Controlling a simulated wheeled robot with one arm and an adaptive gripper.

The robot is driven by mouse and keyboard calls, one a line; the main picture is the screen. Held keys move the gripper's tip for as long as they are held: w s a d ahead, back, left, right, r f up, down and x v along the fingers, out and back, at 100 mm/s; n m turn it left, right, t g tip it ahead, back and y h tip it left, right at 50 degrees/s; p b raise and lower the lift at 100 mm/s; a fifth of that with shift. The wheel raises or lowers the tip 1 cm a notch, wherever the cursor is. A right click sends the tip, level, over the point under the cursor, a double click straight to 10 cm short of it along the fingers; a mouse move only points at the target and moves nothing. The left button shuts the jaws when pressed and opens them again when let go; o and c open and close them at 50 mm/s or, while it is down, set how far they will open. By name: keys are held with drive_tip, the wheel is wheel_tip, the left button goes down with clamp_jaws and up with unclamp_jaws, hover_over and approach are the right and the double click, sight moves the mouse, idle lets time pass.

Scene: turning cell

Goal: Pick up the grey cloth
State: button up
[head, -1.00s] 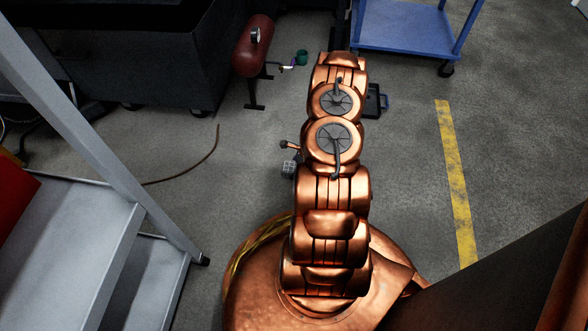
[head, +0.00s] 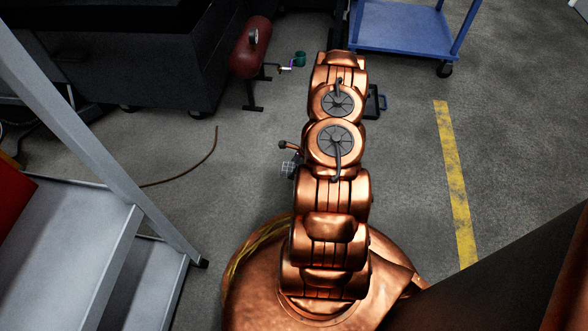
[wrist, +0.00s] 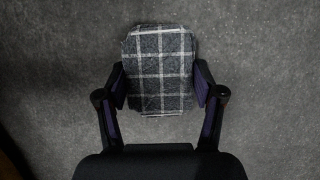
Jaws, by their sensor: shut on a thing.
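The grey cloth (wrist: 160,68) shows in the wrist view as a folded dark grey piece with a white check pattern. My gripper (wrist: 160,90) is shut on it, with one finger against its left side and one against its right. The concrete floor lies behind the cloth. In the head view a small part of the checked cloth (head: 288,168) shows left of my arm. Most of the cloth and gripper are hidden there behind the arm.
A grey shelf unit (head: 85,238) stands at the left. A red tank (head: 250,48) is beyond the arm, beside a dark cabinet (head: 130,50). A blue cart (head: 405,28) stands at the back. A brown hose (head: 190,170) lies on the floor. Floor on the right, with a yellow line (head: 455,185), is clear.

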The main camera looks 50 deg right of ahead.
sight(290, 167)
wheel_tip(290, 167, up, 4)
drive_tip(key=p, duration=0.3)
drive_tip(key=shift+r, duration=0.1)
drive_tip(key=s+a+p, duration=0.1)
drive_tip(key=s, duration=0.4)
drive_tip(key=s+a+p, duration=0.1)
drive_tip(key=s+a, duration=0.1)
drive_tip(key=s, duration=0.3)
drive_tip(key=s+a+p, duration=0.2)
drive_tip(key=s, duration=0.3)
drive_tip(key=shift+a+r, duration=0.2)
drive_tip(key=shift+r, duration=0.2)
drive_tip(key=o, duration=0.7)
drive_tip(key=shift+c, duration=0.2)
drive_tip(key=c, duration=0.4)
drive_tip(key=shift+w+d, duration=0.1)
drive_tip(key=shift+c, duration=0.2)
